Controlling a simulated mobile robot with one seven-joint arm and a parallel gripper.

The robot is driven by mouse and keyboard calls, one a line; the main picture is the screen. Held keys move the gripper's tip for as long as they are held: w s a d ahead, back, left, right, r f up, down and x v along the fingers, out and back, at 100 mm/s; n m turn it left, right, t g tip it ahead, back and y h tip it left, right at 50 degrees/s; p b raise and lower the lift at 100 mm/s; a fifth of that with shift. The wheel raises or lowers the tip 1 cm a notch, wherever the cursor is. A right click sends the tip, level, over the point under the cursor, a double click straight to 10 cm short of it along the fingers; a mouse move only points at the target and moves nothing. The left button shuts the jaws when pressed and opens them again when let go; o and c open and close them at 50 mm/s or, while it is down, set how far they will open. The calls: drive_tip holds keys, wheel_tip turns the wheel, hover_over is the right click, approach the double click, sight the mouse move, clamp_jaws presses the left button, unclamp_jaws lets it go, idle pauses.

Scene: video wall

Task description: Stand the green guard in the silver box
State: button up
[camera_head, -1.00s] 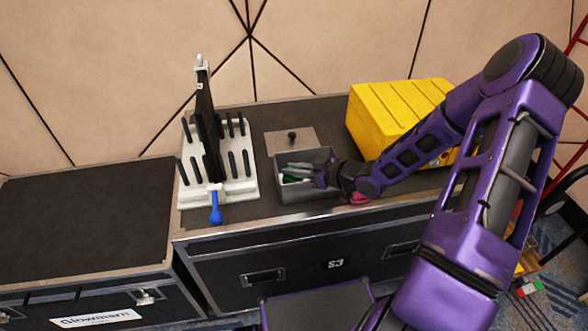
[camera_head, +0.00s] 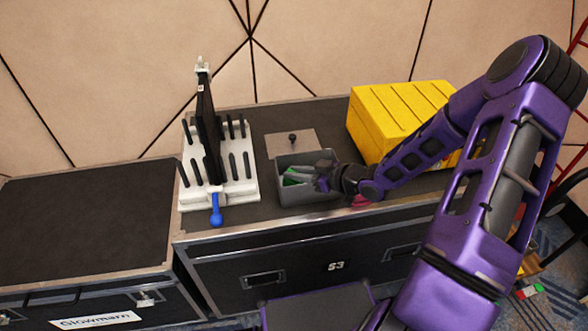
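A grey, silver-looking open box (camera_head: 308,193) stands on the dark case top in the middle. A small green thing (camera_head: 291,179), probably the green guard, shows inside the box at its left end. My gripper (camera_head: 302,178) reaches in from the right, with its fingers at or over the box opening and pointing left toward the green thing. The fingers are small and dark here, and I cannot tell whether they are open or closed on it. Part of the green thing and the box interior is hidden by the gripper and the box walls.
A white rack (camera_head: 246,191) with black pegs, an upright black panel and a blue-handled tool (camera_head: 216,212) stands left of the box. A grey lid with a black knob (camera_head: 292,138) lies behind it. A yellow case (camera_head: 393,113) is at the back right. A pink thing (camera_head: 362,201) lies near the front edge.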

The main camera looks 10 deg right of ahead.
drive_tip(key=p+v, duration=0.2)
drive_tip(key=v, duration=0.9)
drive_tip(key=shift+d, duration=0.3)
drive_tip(key=shift+s+r, duration=0.1)
